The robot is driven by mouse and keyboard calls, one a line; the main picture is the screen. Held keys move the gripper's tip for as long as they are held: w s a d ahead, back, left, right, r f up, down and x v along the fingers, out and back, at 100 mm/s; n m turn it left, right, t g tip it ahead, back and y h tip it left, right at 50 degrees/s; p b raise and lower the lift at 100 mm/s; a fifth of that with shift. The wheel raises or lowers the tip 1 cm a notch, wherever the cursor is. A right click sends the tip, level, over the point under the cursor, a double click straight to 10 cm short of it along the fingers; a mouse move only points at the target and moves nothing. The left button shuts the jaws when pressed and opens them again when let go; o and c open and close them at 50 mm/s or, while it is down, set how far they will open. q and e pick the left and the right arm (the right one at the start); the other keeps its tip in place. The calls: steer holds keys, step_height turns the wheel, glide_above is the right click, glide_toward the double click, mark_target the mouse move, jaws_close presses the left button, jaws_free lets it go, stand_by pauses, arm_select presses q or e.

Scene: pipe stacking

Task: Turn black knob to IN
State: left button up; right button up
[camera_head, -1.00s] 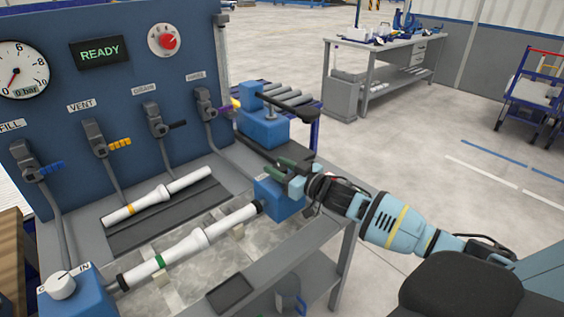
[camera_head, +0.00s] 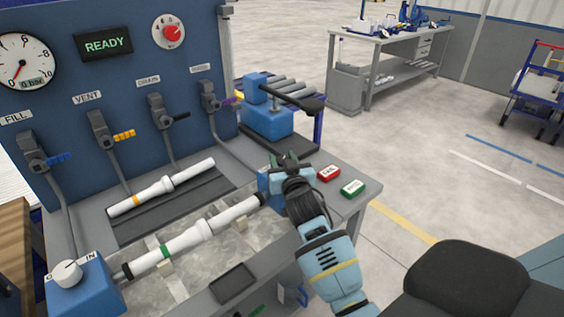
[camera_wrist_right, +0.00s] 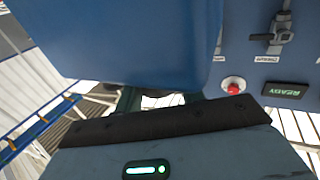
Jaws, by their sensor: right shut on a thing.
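My right gripper (camera_head: 286,160) is at the right-hand blue block (camera_head: 264,186), which holds the right end of the lower white pipe (camera_head: 195,237). The gripper and wrist cover the top of this block, so a black knob and its setting do not show in the head view. The left-hand blue block (camera_head: 88,290) carries a white knob (camera_head: 67,273) beside an IN label. My left gripper is not in view.
A red button (camera_head: 328,172) and a green button (camera_head: 353,188) lie right of the gripper. A blue clamp (camera_head: 267,120) with a black lever stands behind. The panel (camera_head: 120,70) reads READY, and its gauge (camera_head: 22,62) reads 0 bar. A second white pipe (camera_head: 160,187) lies on a dark rack.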

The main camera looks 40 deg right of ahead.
steer(key=shift+r+m+g+h, duration=0.15)
steer(key=shift+m+g+h, duration=0.15)
steer(key=shift+m+h, duration=0.3)
steer(key=o, duration=1)
steer(key=shift+c, duration=0.2)
steer(key=shift+s+a, duration=0.1)
steer(key=shift+s, duration=0.05)
steer(key=v, duration=0.7)
steer(key=shift+s, duration=0.2)
steer(key=shift+b, duration=0.3)
